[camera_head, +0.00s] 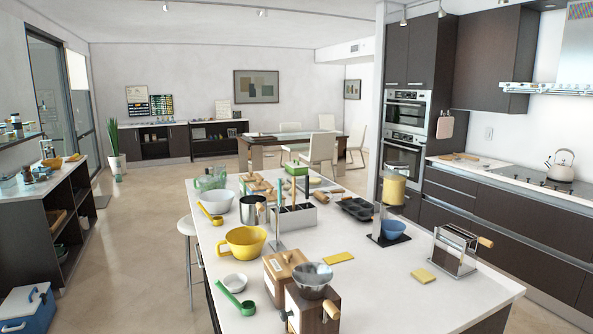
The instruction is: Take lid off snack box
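No box is clearly marked as the snack box, so I cannot tell which one it is. A blue box with a pale top and blue handle (27,309) stands low at the bottom left, partly cut off by the frame edge. A pale green see-through container (210,179) is on the far left part of the island; whether it has a lid is too small to tell. My gripper is not in view.
A dark shelf unit (60,215) lines the left wall. The floor (135,250) between shelf and island is open; a stool (187,230) stands beside the island.

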